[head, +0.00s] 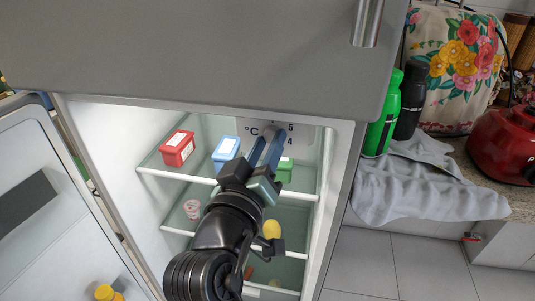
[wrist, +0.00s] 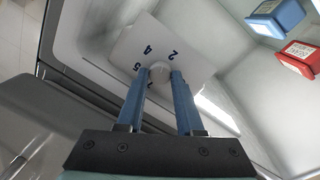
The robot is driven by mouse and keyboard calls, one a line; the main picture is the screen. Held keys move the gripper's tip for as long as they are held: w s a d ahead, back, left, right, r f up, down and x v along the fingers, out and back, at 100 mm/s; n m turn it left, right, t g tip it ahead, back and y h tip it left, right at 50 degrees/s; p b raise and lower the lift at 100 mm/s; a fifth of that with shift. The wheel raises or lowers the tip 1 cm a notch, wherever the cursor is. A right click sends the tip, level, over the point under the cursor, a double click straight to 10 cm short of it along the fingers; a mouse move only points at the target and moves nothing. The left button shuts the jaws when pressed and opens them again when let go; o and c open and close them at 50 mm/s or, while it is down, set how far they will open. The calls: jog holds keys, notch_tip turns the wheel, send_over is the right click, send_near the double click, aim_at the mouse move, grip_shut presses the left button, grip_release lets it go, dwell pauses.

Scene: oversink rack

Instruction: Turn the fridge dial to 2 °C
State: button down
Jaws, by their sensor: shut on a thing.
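The fridge dial (wrist: 160,70) is a small round pale knob on a white scale plate (wrist: 193,66) inside the open fridge. In the wrist view, the digits 2, 4 and 5 are readable on the plate, and another mark by the fingers is partly covered. In the head view the plate (head: 283,128) shows °C, 5 and 4, and my fingers hide the knob. My gripper (head: 270,145) reaches up into the top of the fridge. Its two blue fingers (wrist: 162,78) are shut on the dial, one on each side. I cannot make out the dial's pointer.
A red box (head: 177,149), a blue box (head: 226,150) and a green box (head: 285,168) stand on the upper shelf, close to my arm. The open fridge door (head: 55,190) is at left. A counter with bottles (head: 383,115) and a grey cloth (head: 420,180) is at right.

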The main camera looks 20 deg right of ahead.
jog(key=shift+m+b, duration=0.9)
jog(key=shift+m, duration=1)
jog(key=c, duration=0.6)
grip_release()
jog(key=shift+o, duration=0.2)
jog(key=v, duration=1.3)
jog(key=shift+r, duration=0.2)
